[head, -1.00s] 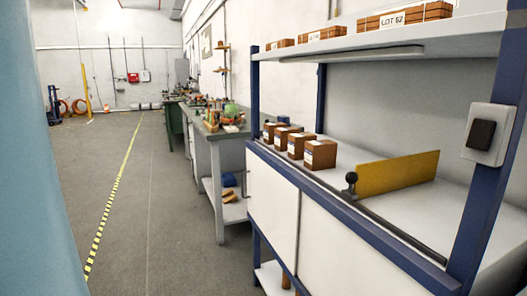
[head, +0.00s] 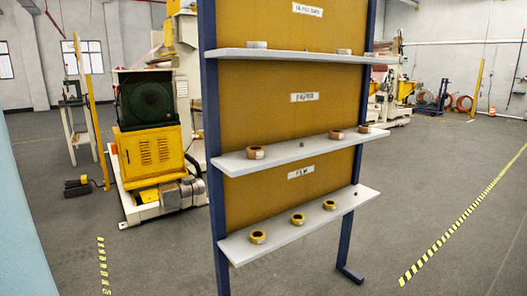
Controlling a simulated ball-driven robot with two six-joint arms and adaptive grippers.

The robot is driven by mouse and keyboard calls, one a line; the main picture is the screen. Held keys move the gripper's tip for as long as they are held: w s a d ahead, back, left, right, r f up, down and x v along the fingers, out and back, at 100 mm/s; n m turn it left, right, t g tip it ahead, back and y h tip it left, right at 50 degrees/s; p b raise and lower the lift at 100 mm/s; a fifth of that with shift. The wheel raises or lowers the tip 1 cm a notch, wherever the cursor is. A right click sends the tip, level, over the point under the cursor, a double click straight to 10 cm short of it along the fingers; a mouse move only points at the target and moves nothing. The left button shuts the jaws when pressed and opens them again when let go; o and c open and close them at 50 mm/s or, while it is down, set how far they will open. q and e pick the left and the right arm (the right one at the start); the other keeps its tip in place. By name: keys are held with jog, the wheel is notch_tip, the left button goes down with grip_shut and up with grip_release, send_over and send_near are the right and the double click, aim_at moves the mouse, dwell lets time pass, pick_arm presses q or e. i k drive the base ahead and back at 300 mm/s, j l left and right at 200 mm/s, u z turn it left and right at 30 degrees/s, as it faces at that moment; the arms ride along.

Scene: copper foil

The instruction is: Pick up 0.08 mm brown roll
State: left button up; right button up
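Rolls stand on a rack with a mustard back panel (head: 275,115) and blue posts. On the middle shelf (head: 285,153) lie brown rolls: one at the left (head: 255,152), one to the right (head: 336,134) and one near the right end (head: 364,129). The bottom shelf (head: 278,243) holds three yellowish rolls with dark centres (head: 298,218). The top shelf (head: 300,60) holds paler rolls, one at its left (head: 256,45). Labels on the panel are too small to read, so I cannot tell which roll is 0.08 mm. Neither of my grippers is in view.
A yellow and cream machine (head: 150,150) stands left of the rack, with a yellow post (head: 96,130) beside it. A blue foot (head: 349,273) of the rack juts onto the floor. The floor (head: 430,180) to the right is open, crossed by a yellow-black line (head: 462,219).

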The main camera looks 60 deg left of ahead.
aim_at(254, 153)
jog(key=u, duration=1.8)
jog(key=i+j+z, duration=0.1)
jog(key=i+j, duration=0.1)
jog(key=i, duration=0.1)
